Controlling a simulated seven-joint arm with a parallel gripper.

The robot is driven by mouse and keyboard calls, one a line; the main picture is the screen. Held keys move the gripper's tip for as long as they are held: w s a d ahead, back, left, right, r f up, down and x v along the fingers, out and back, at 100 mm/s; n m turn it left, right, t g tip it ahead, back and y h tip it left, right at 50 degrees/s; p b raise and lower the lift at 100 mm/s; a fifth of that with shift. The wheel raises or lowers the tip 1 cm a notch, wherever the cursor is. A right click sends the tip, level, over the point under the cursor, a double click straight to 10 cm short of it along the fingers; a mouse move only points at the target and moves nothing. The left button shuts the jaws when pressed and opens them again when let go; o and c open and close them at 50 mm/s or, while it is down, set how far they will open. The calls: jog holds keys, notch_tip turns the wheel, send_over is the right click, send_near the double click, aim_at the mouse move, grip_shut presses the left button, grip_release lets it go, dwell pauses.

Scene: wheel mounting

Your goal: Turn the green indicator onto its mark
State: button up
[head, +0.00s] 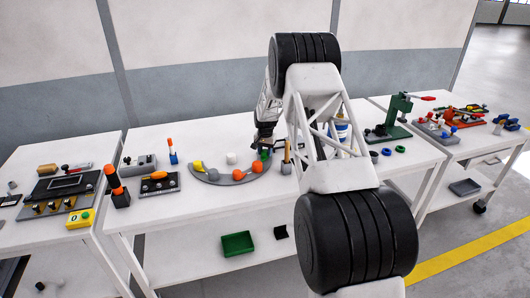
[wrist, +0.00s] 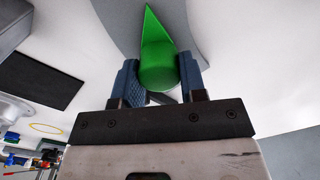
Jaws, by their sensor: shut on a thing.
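The green indicator (wrist: 157,62) has a round body with a pointed tip in the wrist view, and the tip points to the top of that picture. My gripper (wrist: 158,80) is shut on its round body, with one blue finger on each side. In the head view the green indicator (head: 265,154) is a small patch at the right end of a grey curved plate (head: 235,177), just under my gripper (head: 264,143). The mark is not clear in either view.
Orange, yellow and red knobs (head: 211,174) sit along the curved plate, with a white knob (head: 231,158) behind them. A dark box with knobs (head: 160,184) stands to the left. A brown-handled tool (head: 286,158) stands close to the right of my gripper.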

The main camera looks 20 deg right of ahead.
aim_at(265, 150)
dwell(0.4)
jog(key=o, duration=0.9)
jog(key=shift+r, duration=0.1)
jog(key=shift+r, duration=3.75)
jog(key=shift+r, duration=0.1)
